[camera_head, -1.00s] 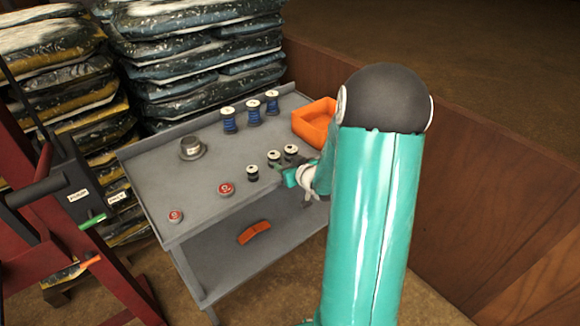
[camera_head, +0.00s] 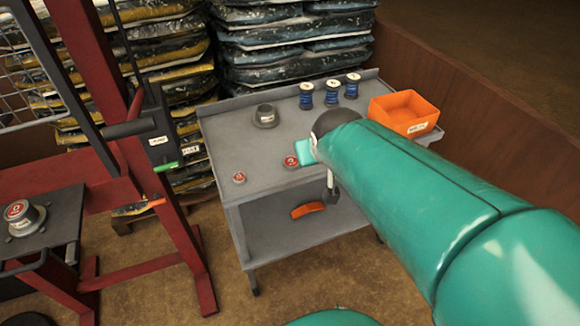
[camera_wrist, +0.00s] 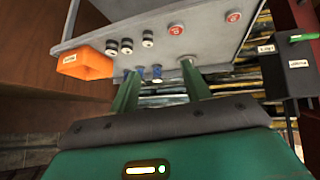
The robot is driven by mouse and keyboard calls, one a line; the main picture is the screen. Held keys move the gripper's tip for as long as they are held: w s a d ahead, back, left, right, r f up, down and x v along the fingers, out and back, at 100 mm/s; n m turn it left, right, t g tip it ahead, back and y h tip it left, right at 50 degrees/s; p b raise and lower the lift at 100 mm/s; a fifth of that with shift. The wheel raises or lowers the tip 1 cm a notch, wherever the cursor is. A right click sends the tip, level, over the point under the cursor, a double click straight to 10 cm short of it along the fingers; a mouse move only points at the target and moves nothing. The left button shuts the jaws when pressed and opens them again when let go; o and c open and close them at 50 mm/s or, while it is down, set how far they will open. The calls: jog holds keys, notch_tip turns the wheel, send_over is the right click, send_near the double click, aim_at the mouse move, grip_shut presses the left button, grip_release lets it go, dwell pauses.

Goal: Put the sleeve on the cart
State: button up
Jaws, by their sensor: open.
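Another grey flanged piece with a red cap (camera_head: 20,215) sits on the lift's plate at left; I cannot tell which is the sleeve. My gripper (camera_wrist: 160,82) is open and empty, its two green fingers spread before the cart. In the head view my arm mostly hides it.
Red-topped caps (camera_head: 239,178), blue spools (camera_head: 332,93) and an orange bin (camera_head: 404,114) are on the cart. Small black-and-white spools (camera_wrist: 127,46) show in the wrist view. An orange handle (camera_head: 308,210) lies on the lower shelf. The red lift frame (camera_head: 180,220) stands left; stacked bags (camera_head: 295,40) are behind.

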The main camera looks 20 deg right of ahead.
jog(key=s+a+r+n+g+y, duration=0.1)
jog(key=s+a+g+y, duration=0.1)
jog(key=s+a, duration=0.6)
jog(key=s, duration=0.2)
jog(key=shift+s+r, duration=0.35)
jog(key=shift+s, duration=0.05)
